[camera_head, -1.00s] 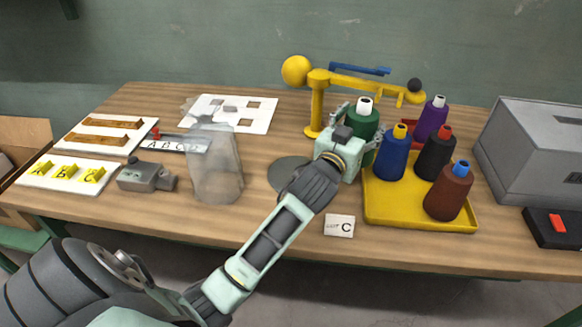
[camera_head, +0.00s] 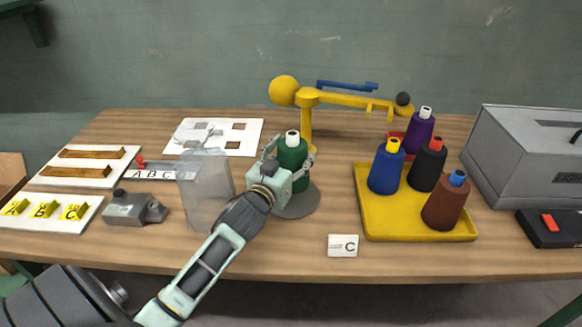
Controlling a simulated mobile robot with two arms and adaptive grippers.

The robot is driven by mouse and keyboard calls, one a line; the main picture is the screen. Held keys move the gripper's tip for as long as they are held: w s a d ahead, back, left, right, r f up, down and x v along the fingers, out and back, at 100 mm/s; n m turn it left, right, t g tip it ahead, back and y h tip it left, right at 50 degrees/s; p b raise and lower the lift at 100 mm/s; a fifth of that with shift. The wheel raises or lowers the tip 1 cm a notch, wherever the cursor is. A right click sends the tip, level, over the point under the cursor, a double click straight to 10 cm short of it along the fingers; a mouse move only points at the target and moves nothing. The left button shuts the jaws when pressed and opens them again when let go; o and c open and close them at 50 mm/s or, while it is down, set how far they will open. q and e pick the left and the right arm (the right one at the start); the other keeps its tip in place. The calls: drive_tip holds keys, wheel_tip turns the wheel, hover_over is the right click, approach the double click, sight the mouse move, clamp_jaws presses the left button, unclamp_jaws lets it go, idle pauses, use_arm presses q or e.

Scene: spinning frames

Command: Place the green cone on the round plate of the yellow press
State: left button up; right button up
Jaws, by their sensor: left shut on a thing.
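The green cone (camera_head: 292,158), with a white top, is upright in my left gripper (camera_head: 293,172). The gripper is shut on it, with fingers around its sides. The cone is over or on the grey round plate (camera_head: 301,204); its lower part is partly hidden by the gripper, so I cannot tell whether it touches the plate. The yellow press (camera_head: 307,124) stands behind, with its arm reaching right, a yellow ball at its left end and a dark ball at its right end. My right gripper is not in view.
A yellow tray (camera_head: 372,228) at right holds blue, black and brown cones; a purple cone (camera_head: 420,132) stands behind. A clear container (camera_head: 203,190) is close left of my gripper. A card marked C (camera_head: 343,246) lies in front. A grey box (camera_head: 525,150) is far right.

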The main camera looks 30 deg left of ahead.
use_arm(q)
drive_tip(key=shift+a, duration=0.15)
wheel_tip(320, 180, down, 4)
drive_tip(key=shift+r, duration=0.1)
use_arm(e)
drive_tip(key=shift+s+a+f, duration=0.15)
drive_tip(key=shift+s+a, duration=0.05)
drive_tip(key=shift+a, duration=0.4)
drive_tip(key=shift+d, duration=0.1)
use_arm(q)
drive_tip(key=shift+f, duration=0.2)
drive_tip(key=o, duration=1.7)
drive_tip(key=shift+f, duration=0.1)
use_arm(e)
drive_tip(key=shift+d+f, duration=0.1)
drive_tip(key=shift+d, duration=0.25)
